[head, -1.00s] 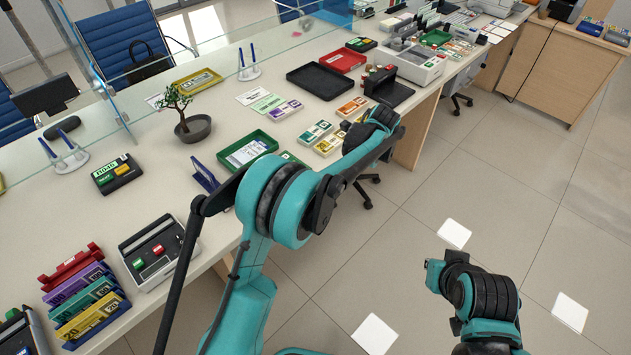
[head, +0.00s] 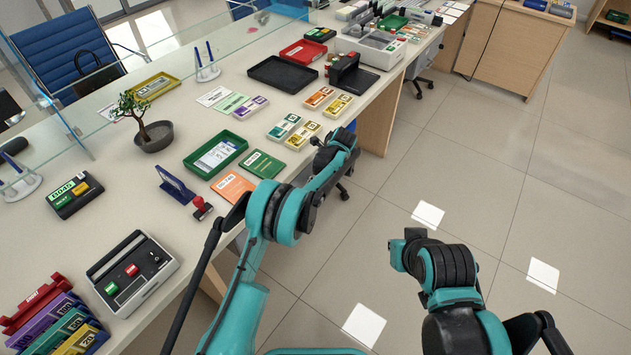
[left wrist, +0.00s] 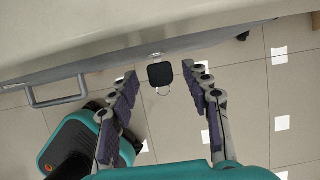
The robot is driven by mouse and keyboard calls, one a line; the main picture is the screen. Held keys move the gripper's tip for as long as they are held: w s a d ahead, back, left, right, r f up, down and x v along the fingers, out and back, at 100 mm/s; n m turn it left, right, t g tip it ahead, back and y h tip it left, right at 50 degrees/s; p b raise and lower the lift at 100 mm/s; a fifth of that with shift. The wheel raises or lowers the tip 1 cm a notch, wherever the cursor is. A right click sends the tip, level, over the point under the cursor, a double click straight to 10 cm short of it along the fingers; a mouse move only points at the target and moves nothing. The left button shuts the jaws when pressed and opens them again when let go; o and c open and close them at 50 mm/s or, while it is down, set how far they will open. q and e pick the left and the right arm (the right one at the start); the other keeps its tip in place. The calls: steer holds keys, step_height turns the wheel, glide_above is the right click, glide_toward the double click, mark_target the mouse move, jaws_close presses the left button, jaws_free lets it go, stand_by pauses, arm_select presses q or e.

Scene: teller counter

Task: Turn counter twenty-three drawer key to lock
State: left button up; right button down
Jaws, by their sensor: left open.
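The drawer key shows in the left wrist view with a square black head (left wrist: 160,74) and a metal ring below it. It sits at the lock (left wrist: 156,56) on the edge of the pale counter front. My left gripper (left wrist: 166,84) is open, with one finger on each side of the key head and visible gaps between. Its fingers do not touch the key. The key and lock are also hidden there. My right arm is low at the right, and its gripper does not show.
A metal drawer handle (left wrist: 58,97) is left of the key in the left wrist view. On the counter (head: 120,205) are a red stamp (head: 202,208), an orange booklet (head: 233,187), a green tray (head: 215,155) and a black tray (head: 283,73). The floor at right is clear.

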arm_select(q)
steer(key=shift+w+a+f, duration=0.1)
steer(key=shift+f, duration=0.2)
steer(key=shift+r, duration=0.1)
jaws_close()
steer(key=t+h, duration=0.1)
steer(key=s+t+h, duration=0.1)
steer(key=shift+a+n+t, duration=0.3)
steer(key=shift+n+t, duration=0.1)
steer(key=shift+s+a+f+n+t+h, duration=0.1)
steer(key=shift+f+n+t+h, duration=0.05)
steer(key=shift+t+h, duration=0.4)
steer(key=shift+s+a+f+n+t+h, duration=0.15)
steer(key=shift+t+h, duration=0.2)
steer(key=shift+t, duration=0.4)
